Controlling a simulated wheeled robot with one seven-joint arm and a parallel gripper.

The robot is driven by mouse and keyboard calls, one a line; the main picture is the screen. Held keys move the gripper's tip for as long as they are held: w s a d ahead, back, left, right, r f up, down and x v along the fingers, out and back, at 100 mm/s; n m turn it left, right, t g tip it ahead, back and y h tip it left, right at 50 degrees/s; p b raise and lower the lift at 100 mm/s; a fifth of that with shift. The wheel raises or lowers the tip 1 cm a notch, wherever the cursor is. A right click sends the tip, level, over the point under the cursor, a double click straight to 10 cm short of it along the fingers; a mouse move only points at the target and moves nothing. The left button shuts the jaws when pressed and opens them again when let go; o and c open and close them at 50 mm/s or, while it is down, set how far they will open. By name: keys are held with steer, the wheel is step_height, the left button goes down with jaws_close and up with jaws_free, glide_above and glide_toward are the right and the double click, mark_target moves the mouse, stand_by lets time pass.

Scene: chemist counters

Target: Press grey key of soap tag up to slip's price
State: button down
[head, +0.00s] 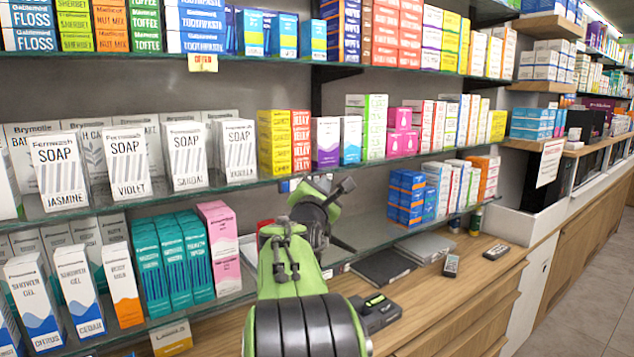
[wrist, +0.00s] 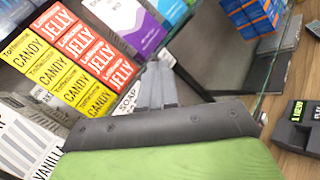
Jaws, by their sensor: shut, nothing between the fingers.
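Fernwash soap boxes (head: 125,160) stand in a row on the middle shelf at the left in the head view. In the wrist view a small white piece lettered SOAP (wrist: 126,101) shows just left of my gripper's fingers (wrist: 158,72); most of it is hidden, and no grey key or price can be read on it. My gripper (head: 316,200) is shut and empty, in front of the middle shelf's edge. I cannot tell whether its fingertips touch anything. A white slip of paper (head: 550,162) hangs at the right; its print is too small to read.
Candy boxes (wrist: 55,75) and jelly boxes (wrist: 95,50) stand close to my fingers. A dark device with green lettering (wrist: 300,115) lies on the wooden counter (head: 480,280).

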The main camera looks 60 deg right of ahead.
steer(key=shift+w+d+p, duration=0.25)
steer(key=shift+w+p, duration=0.05)
steer(key=shift+w, duration=0.15)
stand_by(0.4)
steer(key=shift+s, duration=0.1)
steer(key=shift+s+a+b, duration=0.45)
steer(key=shift+s+b, duration=0.05)
steer(key=shift+s, duration=0.15)
steer(key=shift+s, duration=0.1)
steer(key=shift+s+a+b, duration=0.35)
steer(key=shift+s, duration=0.4)
steer(key=shift+s+a+b, duration=0.3)
steer(key=shift+s+a, duration=0.1)
steer(key=shift+s, duration=0.3)
steer(key=shift+s+a+b, duration=0.35)
steer(key=shift+s, duration=0.4)
